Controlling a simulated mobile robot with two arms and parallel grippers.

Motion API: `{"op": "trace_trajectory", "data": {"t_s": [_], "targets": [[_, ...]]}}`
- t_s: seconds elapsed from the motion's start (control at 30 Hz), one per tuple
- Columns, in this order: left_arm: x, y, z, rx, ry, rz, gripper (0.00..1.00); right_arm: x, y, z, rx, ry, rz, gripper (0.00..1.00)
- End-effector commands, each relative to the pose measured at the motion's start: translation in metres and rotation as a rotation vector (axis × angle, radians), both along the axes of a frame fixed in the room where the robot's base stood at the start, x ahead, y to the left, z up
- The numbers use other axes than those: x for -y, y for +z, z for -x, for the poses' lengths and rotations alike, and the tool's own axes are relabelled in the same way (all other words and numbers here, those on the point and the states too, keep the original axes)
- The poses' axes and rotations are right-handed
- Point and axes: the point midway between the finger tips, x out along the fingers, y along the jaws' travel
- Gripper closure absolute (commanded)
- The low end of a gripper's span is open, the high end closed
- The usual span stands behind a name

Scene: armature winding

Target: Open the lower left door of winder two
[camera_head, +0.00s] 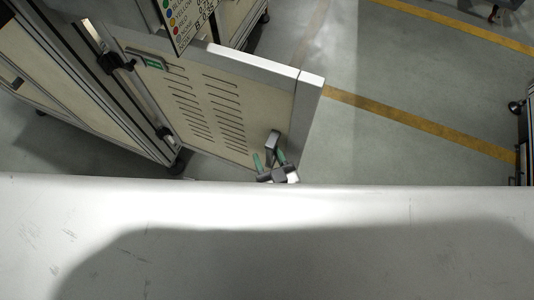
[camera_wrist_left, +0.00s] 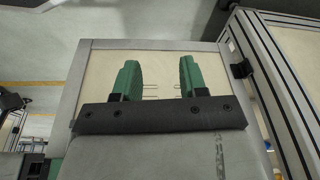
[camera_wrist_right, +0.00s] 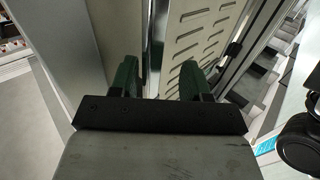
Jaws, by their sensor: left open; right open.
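The cream door (camera_head: 225,95) with a pale metal frame and rows of vent slots stands swung out from the cabinet of the winder (camera_head: 75,75) in the head view. Black hinges (camera_head: 115,62) join it to the cabinet. My left gripper (camera_wrist_left: 160,80) is open before a cream slotted panel (camera_wrist_left: 160,65) and is hidden in the head view.
A sign with coloured dots (camera_head: 186,18) hangs at the top. Grey floor with yellow lines (camera_head: 420,122) is clear right of the door. Dark equipment (camera_head: 525,110) stands at the right edge. A white surface fills the lower head view and hides what is below.

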Motion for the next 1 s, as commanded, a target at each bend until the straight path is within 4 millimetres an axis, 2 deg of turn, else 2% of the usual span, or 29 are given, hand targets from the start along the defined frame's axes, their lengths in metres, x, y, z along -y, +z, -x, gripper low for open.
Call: {"op": "trace_trajectory", "data": {"t_s": [0.07,0.2,0.5,0.7,1.0], "targets": [[0.0,0.001,0.0,0.003,0.0,0.001,0.57,0.004,0.0,0.01,-0.004,0.0,0.002,0.53],[-0.001,-0.019,0.003,-0.016,0.0,-0.003,0.57,0.015,0.0,0.034,-0.005,0.001,0.002,0.53],[-0.001,-0.038,0.007,-0.025,-0.003,-0.003,0.57,0.036,0.0,0.083,-0.001,0.001,0.0,0.53],[-0.001,-0.042,0.008,-0.026,-0.003,-0.003,0.57,0.041,0.0,0.094,0.002,0.001,-0.001,0.53],[-0.001,-0.043,0.009,-0.027,-0.004,-0.004,0.57,0.041,0.0,0.095,0.002,0.001,-0.001,0.53]]}}
